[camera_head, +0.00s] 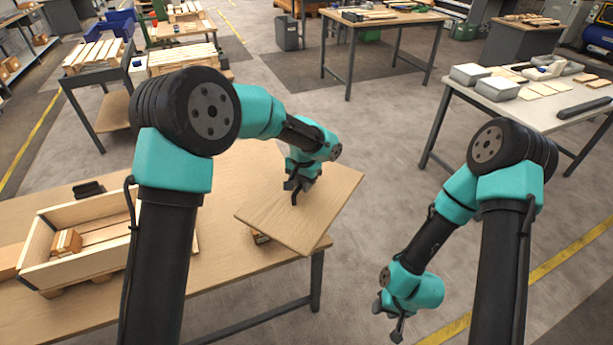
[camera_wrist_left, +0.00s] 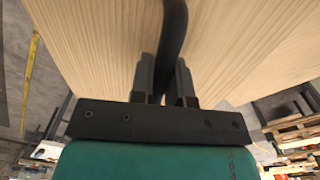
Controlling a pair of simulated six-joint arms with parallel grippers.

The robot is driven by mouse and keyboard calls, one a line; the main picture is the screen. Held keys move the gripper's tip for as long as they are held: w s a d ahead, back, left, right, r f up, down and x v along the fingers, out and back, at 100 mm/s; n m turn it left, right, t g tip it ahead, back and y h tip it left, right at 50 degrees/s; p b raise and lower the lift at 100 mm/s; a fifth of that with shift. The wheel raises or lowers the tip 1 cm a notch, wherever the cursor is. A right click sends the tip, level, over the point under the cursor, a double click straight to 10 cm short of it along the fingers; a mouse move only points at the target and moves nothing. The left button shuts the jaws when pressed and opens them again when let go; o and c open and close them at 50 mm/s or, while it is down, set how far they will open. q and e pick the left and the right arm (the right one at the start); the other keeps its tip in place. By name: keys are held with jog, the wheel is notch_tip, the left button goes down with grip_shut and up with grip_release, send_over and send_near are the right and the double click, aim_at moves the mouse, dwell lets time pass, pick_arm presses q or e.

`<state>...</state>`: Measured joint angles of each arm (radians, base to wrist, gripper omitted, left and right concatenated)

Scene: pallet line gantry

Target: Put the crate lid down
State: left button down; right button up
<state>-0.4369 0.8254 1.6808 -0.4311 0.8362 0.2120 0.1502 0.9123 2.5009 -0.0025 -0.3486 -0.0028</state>
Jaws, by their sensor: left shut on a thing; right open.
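The crate lid (camera_head: 325,195) is a flat wooden board at the right end of the table, tilted in the picture and reaching past the table's right edge. My left gripper (camera_head: 297,188) is shut on the lid's dark handle; the handle also shows between the fingers in the left wrist view (camera_wrist_left: 172,45). Whether the lid touches the table is hard to tell. The open wooden crate (camera_head: 60,275) stands on the left of the table, partly hidden by my left arm, with small wooden blocks (camera_head: 66,242) inside. My right gripper (camera_head: 388,318) is open and empty over the floor, right of the table.
The wooden table (camera_head: 240,260) has bare room between crate and lid. A small brown block (camera_head: 261,238) lies by the lid's lower left edge. A dark object (camera_head: 89,189) lies behind the crate. Other workbenches (camera_head: 540,110) stand farther back.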

aim_at(297, 197)
pick_arm(q)
jog(key=f+m, duration=0.1)
jog(key=m, duration=0.1)
jog(key=s+a+f+m, duration=0.1)
jog(key=f+m, duration=0.1)
jog(key=a+f+m, duration=0.1)
jog(key=f+m, duration=0.1)
jog(key=m, duration=0.1)
jog(key=shift+s+f, duration=0.25)
jog(key=shift+s, duration=0.1)
jog(key=shift+s+a+f+m, duration=0.15)
jog(key=shift+f+m, duration=0.3)
jog(key=shift+m, duration=0.2)
jog(key=shift+s+a+f+m, duration=0.1)
jog(key=shift+a+f+m, duration=0.1)
jog(key=shift+f+m, duration=0.4)
jog(key=shift+s+a+f+m, duration=0.15)
jog(key=shift+f+m, duration=0.2)
jog(key=shift+m, duration=0.4)
